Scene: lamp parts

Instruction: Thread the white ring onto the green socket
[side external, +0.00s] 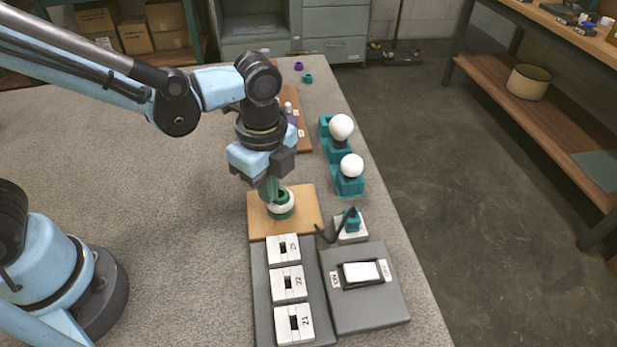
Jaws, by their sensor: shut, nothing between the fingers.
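The green socket (279,213) stands on a tan wooden board (306,223) near the middle of the table. The white ring (292,206) is at the socket and appears to sit around its upper part. I cannot tell how far down it is or whether it is fully seated. My gripper (270,198) points down right at the socket and ring, at their upper left. Its fingers are shut with nothing between them. They hide part of the socket's top and of the ring, and I cannot tell whether they touch either.
Teal holders with white bulbs (341,127) stand behind to the right. A teal plug piece (351,220) with a black cable is right of the board. Grey panels with white labelled blocks (289,283) and a white rocker switch (362,272) lie in front. The table's left is clear.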

